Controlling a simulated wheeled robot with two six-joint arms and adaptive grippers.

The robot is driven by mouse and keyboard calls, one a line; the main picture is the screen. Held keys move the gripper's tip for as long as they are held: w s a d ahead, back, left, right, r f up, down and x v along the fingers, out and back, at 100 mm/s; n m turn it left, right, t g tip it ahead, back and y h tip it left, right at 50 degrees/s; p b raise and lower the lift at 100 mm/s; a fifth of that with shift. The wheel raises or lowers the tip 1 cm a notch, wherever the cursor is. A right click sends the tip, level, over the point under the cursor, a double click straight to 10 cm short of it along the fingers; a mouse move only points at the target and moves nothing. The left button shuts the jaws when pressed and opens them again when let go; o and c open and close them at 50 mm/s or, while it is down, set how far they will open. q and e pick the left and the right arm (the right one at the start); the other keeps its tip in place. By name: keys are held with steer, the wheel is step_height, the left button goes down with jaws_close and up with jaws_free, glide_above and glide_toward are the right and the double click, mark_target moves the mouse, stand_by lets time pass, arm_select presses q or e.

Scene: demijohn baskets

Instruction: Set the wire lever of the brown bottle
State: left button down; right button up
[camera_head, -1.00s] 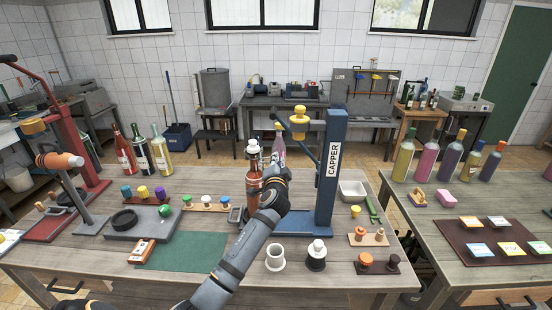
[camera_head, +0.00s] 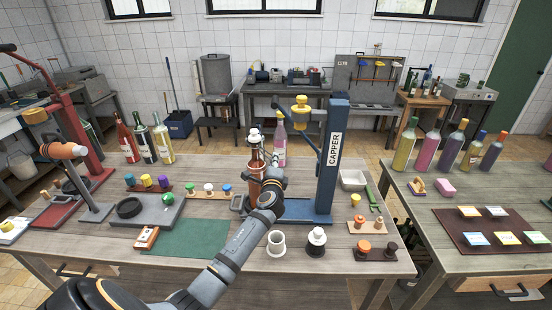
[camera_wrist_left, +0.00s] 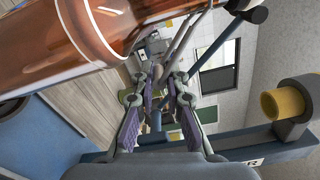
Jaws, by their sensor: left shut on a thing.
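The brown bottle (camera_head: 256,170) stands upright on the near table, just left of the blue capper (camera_head: 334,150). It has a white top (camera_head: 254,136). In the left wrist view its brown glass (camera_wrist_left: 60,40) fills the upper left, very close. My left gripper (camera_head: 268,165) is at the right side of the bottle's upper part. In the left wrist view its two purple-padded fingers (camera_wrist_left: 162,85) are close together beside the bottle, shut on a thin grey rod that looks like the wire lever. The exact grip is hard to see. My right gripper is not in view.
The capper's blue post and yellow head (camera_head: 301,104) stand close on the right. A pink bottle (camera_head: 280,140) stands behind.

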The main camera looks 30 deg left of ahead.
arm_select(q)
steer(key=shift+s+a+f+m, duration=0.15)
steer(key=shift+f+m, duration=0.1)
steer(key=shift+m, duration=0.25)
steer(key=shift+f, duration=0.1)
steer(key=c, duration=1.4)
jaws_free()
steer(key=shift+a, duration=0.1)
steer(key=shift+o, duration=0.2)
steer(key=v, duration=1.2)
